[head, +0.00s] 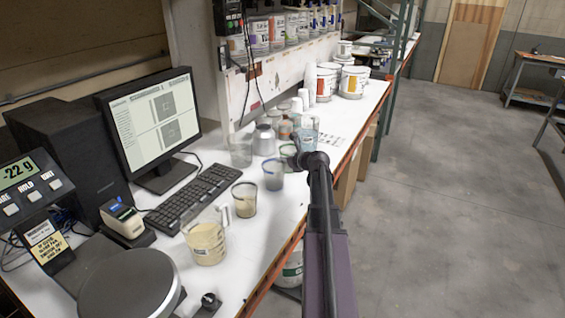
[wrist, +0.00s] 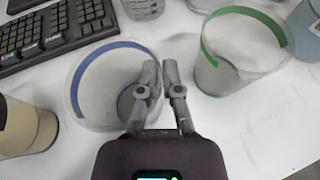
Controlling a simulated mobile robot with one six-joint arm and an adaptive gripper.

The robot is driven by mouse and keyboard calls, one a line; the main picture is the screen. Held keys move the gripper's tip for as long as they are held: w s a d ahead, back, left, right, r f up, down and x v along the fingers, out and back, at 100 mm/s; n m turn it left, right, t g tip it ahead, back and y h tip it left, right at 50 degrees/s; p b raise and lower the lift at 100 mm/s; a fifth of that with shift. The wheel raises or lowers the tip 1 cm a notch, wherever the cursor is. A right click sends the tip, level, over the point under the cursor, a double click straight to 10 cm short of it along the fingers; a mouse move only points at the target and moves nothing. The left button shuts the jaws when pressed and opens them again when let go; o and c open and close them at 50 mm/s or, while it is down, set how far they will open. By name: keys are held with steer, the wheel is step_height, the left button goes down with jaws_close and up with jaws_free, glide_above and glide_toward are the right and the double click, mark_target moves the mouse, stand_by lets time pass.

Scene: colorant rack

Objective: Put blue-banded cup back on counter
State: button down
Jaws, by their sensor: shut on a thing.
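The blue-banded cup (head: 273,180) is a clear, upright cup at the middle of the white counter (head: 180,185). In the wrist view its blue rim band (wrist: 82,70) shows to the left of my fingers. My gripper (wrist: 161,75) is shut on the cup's right wall, one finger inside the rim and one outside. In the head view my gripper (head: 290,157) is at the cup's upper right, partly hidden by my arm. The cup is at or very near the counter surface; I cannot tell whether its base touches.
A green-banded cup (wrist: 215,75) stands close to the right in the wrist view. A tan-filled cup (wrist: 25,128) and the keyboard (wrist: 60,32) are to the left. More cups and a metal container (head: 264,140) stand behind. The counter's front edge (head: 285,255) is near.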

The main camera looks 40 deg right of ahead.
steer(key=c, duration=0.8)
jaws_free()
steer(key=shift+s+r, duration=0.1)
steer(key=shift+s, duration=0.05)
steer(key=a+p+v, duration=0.1)
steer(key=p+v, duration=0.3)
steer(key=v, duration=0.7)
steer(key=shift+s+d+p, duration=0.35)
steer(key=shift+d, duration=0.15)
steer(key=shift+r, duration=0.1)
